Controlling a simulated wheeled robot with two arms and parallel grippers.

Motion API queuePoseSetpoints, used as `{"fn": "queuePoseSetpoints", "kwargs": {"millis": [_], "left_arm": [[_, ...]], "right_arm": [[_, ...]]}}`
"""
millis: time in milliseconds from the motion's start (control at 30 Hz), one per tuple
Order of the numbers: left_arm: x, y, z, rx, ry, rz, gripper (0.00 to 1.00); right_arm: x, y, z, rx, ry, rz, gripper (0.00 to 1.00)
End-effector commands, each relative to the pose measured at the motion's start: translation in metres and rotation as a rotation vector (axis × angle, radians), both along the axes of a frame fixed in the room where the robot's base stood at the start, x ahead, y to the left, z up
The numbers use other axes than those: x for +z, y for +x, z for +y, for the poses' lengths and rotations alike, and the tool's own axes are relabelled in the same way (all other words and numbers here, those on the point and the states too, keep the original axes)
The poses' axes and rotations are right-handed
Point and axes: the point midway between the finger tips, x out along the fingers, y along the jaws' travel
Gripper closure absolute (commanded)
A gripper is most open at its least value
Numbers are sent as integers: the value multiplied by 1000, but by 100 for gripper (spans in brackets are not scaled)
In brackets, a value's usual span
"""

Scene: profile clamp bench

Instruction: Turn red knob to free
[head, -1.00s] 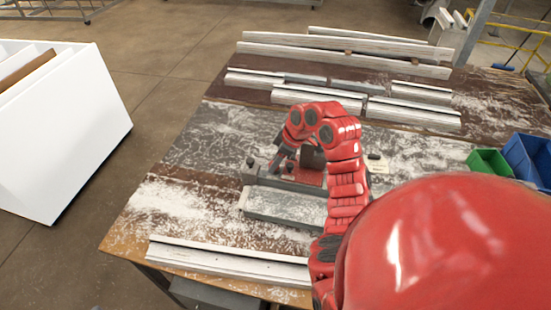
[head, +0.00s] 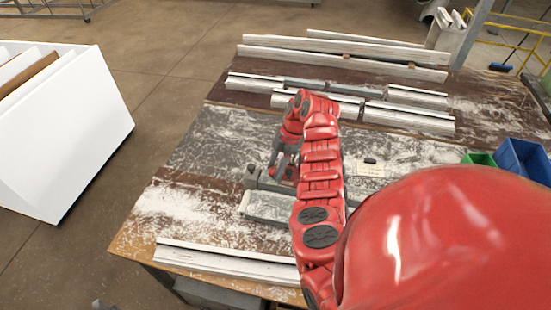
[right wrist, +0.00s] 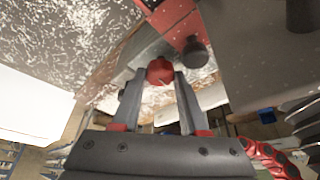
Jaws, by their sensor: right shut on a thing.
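The red knob (right wrist: 160,71) shows in the right wrist view between the two fingertips of my right gripper (right wrist: 158,76), which is shut on it. In the head view my right gripper (head: 283,160) points down at the back of the clamp fixture, and my own red arm hides much of that area. The knob's turn position cannot be read. A light metal profile (head: 264,206) lies along the front of the fixture. In the right wrist view a black knob (right wrist: 196,53) stands beside a red plate (right wrist: 178,22). My left gripper does not show.
The bench (head: 190,190) is strewn with white dust. Several profiles lie at the back, and one long profile (head: 225,261) lies along the front edge. A green bin (head: 480,159) and a blue bin (head: 522,160) stand at the right. A small label card (head: 370,170) lies right of the fixture.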

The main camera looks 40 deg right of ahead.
Motion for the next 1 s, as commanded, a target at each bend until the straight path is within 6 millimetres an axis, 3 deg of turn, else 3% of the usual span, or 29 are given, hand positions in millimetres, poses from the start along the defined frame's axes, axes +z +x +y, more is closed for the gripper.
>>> {"fn": "queuePoseSetpoints", "kwargs": {"millis": [667,700,833,1000], "left_arm": [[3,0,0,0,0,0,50],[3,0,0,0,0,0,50],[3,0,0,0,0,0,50],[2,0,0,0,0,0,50]], "right_arm": [[0,1,-1,59,-2,-3,100],[0,1,-1,59,-2,-3,52],[0,1,-1,60,-1,-2,28],[0,1,-1,59,-1,-2,27]]}}
